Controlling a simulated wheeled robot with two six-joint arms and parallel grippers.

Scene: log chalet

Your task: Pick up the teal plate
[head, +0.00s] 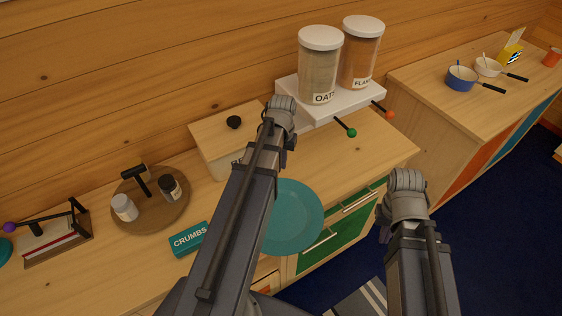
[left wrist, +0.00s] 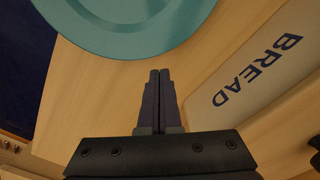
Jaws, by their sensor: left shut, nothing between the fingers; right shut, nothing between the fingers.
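The teal plate (head: 299,215) lies flat at the front edge of the wooden counter and seems to reach slightly past it. My left arm covers its left part in the head view. The plate (left wrist: 130,30) also shows at the top of the left wrist view, cut off by the frame. My left gripper (left wrist: 160,75) is shut and empty, pointing at bare counter between the plate and the bread box (left wrist: 255,80). Its fingers look apart from the plate. In the head view my left arm hides this gripper. My right arm shows at lower right, but its fingers are not visible.
A teal crumbs box (head: 189,239) lies left of the plate. A round wooden tray (head: 180,212) holds two jars. The lidded bread box (head: 213,148) stands behind. A white shelf (head: 345,105) with two tall canisters stands at the back. Dark blue floor lies beyond the counter's front edge.

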